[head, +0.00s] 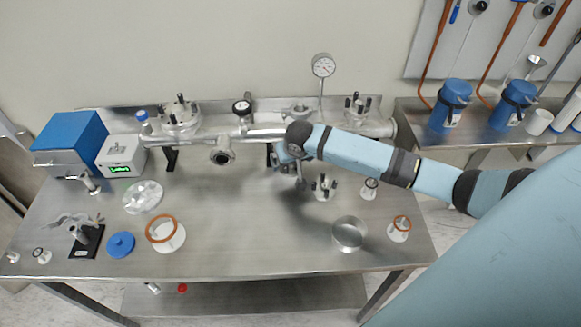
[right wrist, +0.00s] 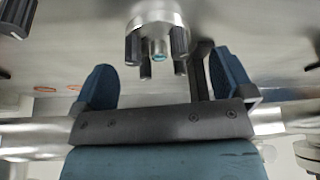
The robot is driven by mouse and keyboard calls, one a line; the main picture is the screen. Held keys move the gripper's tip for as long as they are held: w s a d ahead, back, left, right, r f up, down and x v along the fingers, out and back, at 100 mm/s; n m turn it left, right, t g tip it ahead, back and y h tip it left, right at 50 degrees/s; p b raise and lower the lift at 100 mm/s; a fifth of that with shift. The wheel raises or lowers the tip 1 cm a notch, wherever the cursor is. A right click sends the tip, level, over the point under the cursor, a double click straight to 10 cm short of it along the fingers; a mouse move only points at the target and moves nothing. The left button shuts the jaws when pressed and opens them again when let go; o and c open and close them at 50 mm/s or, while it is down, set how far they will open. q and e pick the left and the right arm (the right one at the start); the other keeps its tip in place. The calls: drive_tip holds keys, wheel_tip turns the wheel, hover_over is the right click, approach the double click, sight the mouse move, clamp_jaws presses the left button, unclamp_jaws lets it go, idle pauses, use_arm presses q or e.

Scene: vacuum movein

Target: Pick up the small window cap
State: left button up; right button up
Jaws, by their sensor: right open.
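A small metal cap with several black knobs, which looks like the small window cap (head: 323,187), sits on the steel table just right of my right gripper (head: 298,172). In the right wrist view a round metal piece with black knobs and a teal centre, likely the same cap (right wrist: 155,22), shows beyond the fingers. My right gripper (right wrist: 163,82) is open, with its two blue fingers apart and nothing between them. The cap appears ahead of the gap, not clasped. My left gripper is not in view.
A horizontal metal vacuum tube (head: 255,134) with a gauge (head: 323,66) runs along the back, close to my right arm. A metal cup (head: 349,233), an orange-ringed flange (head: 399,229) and a white ring (head: 166,236) stand on the table (head: 260,250). The front middle is clear.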

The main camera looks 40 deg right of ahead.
sight(291, 166)
drive_tip(key=shift+x, duration=1.35)
drive_tip(key=c, duration=1.1)
